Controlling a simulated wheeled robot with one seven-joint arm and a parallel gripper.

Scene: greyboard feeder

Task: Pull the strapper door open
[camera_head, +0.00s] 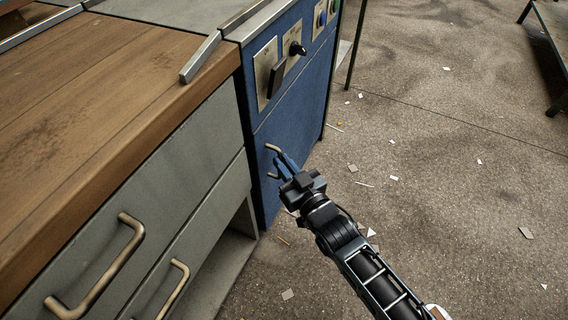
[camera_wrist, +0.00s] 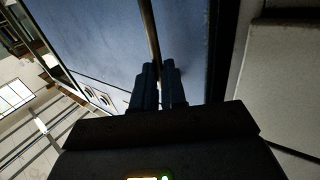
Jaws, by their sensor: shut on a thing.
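The strapper door (camera_head: 302,125) is the lower blue panel on the end cabinet, under the control plates. It looks flush with the cabinet in the head view. Its brass bar handle (camera_head: 272,147) stands off near the door's left side. My gripper (camera_head: 281,163) reaches in from the lower right and is shut on the handle. In the wrist view the two fingers (camera_wrist: 159,74) close around the handle bar (camera_wrist: 150,28), with the blue door face (camera_wrist: 105,35) behind. The fingers hide part of the handle.
A workbench with a wooden top (camera_head: 90,90) and grey drawers (camera_head: 150,180) with brass handles stands at left. A dark switch handle (camera_head: 276,79) and knobs stick out above the door. Open floor (camera_head: 450,180) with paper scraps lies to the right.

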